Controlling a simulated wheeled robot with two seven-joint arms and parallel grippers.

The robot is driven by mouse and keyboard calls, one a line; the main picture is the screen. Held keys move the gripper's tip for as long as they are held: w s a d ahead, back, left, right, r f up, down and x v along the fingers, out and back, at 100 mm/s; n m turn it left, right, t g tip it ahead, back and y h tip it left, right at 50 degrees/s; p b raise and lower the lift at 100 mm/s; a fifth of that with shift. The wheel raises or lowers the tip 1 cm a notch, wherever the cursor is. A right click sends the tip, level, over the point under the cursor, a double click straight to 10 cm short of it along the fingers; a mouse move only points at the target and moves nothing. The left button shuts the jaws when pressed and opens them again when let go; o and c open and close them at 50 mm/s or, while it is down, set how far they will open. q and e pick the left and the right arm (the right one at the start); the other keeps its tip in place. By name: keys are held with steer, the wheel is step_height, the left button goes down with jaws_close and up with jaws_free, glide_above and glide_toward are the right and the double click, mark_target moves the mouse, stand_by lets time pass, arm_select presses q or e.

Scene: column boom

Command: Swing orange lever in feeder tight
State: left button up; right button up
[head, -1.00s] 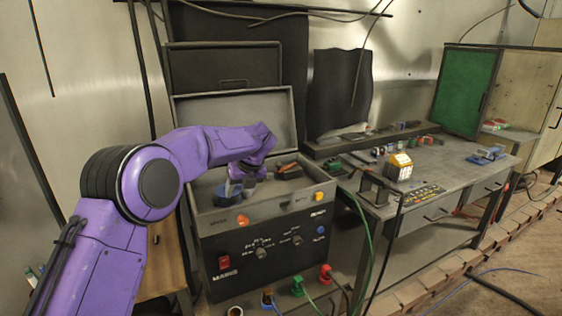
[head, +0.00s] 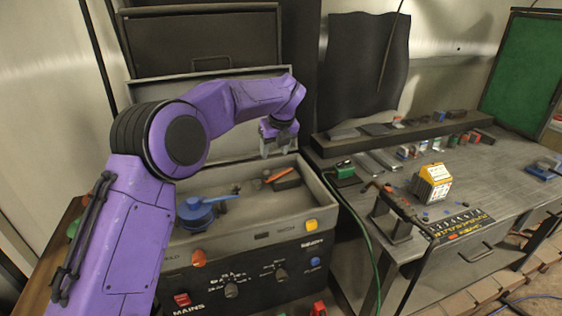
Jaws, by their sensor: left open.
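The feeder (head: 262,238) is a grey box with a dark front panel and an open top. Inside it, toward the back right, a small orange lever (head: 279,174) lies slanted beside a dark block. A blue round part with a handle (head: 197,210) sits at the left inside the box. My left gripper (head: 278,154) is open and empty, pointing down above the orange lever and apart from it. Its arm comes in from the left and hides part of the box's left side. My right gripper does not show.
The raised lid (head: 225,146) stands behind the box. To the right is a grey workbench (head: 480,185) with a yellow-and-white box (head: 432,184), a torch on a stand and small parts. A green cable (head: 372,248) hangs between box and bench.

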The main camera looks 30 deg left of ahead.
mark_target(267, 171)
arm_select(q)
steer(key=a+f, duration=0.1)
steer(key=s+f+p, duration=0.1)
steer(key=f, duration=0.1)
steer(key=s+a+f+p, duration=0.1)
steer(key=f, duration=0.1)
steer(key=shift+a+f, duration=0.1)
steer(key=shift+a, duration=0.25)
steer(key=w+f, duration=0.3)
steer(key=f, duration=0.1)
steer(key=shift+a+p, duration=0.25)
steer(key=shift+p, duration=0.15)
steer(key=shift+s+r, duration=0.2)
steer(key=shift+s, duration=0.05)
steer(key=shift+s+r, duration=0.2)
steer(key=shift+s, duration=0.05)
steer(key=c, duration=0.9)
jaws_close()
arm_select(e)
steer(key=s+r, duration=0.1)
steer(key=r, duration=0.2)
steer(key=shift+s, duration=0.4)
